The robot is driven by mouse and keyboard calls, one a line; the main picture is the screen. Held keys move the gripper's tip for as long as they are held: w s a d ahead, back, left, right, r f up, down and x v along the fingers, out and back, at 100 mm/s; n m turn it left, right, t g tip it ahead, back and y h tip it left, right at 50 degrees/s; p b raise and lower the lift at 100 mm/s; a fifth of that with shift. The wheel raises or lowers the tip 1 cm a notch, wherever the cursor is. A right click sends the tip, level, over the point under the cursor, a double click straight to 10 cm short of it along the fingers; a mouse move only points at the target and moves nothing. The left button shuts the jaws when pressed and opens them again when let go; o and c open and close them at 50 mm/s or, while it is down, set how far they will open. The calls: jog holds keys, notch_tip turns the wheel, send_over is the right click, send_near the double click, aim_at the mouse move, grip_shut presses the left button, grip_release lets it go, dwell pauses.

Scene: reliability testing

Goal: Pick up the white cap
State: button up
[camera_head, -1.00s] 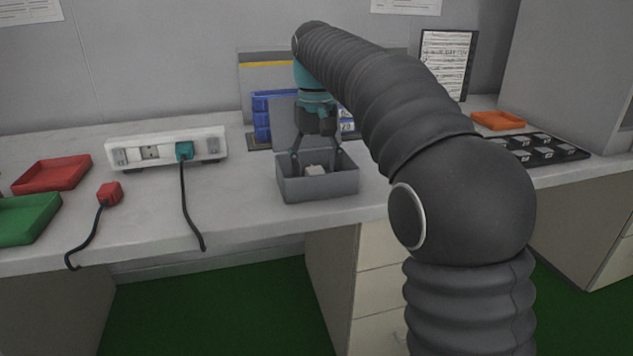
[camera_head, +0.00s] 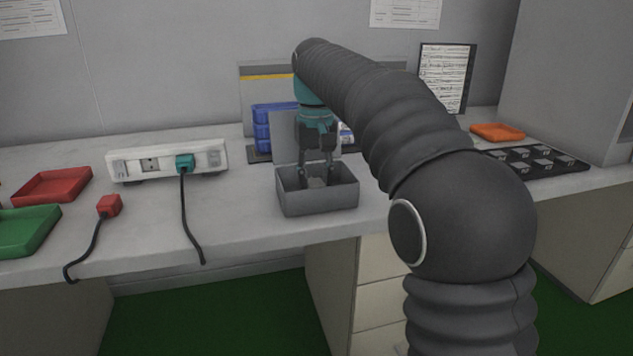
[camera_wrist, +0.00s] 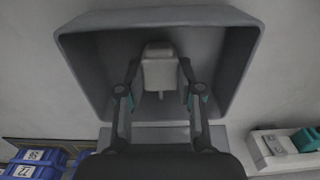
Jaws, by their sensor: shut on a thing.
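The white cap (camera_wrist: 159,68) is a small pale block inside the grey open box (camera_wrist: 80,66), seen between my fingers in the wrist view. My gripper (camera_wrist: 160,84) reaches down into the box and is shut on the cap, one finger on each side. In the head view my gripper (camera_head: 317,180) is low inside the grey box (camera_head: 318,203), and the cap is mostly hidden by the fingers and the box wall. I cannot tell whether the cap still touches the box floor.
Blue bins (camera_head: 268,121) stand behind the box. A white power strip (camera_head: 140,162) with a teal plug (camera_head: 185,161) is to the left, with a red plug (camera_head: 109,205), red tray (camera_head: 52,186) and green tray (camera_head: 27,228) beyond. A black tray (camera_head: 541,161) and orange tray (camera_head: 497,132) lie right.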

aim_at(315, 182)
notch_tip(315, 182, up, 4)
jog(key=shift+r+p, duration=0.1)
jog(key=shift+p, duration=0.6)
jog(key=s+d+r, duration=0.6)
jog(key=s+d, duration=0.2)
jog(key=shift+d+r, duration=0.15)
jog(key=shift+r, duration=0.15)
jog(key=shift+s, duration=0.1)
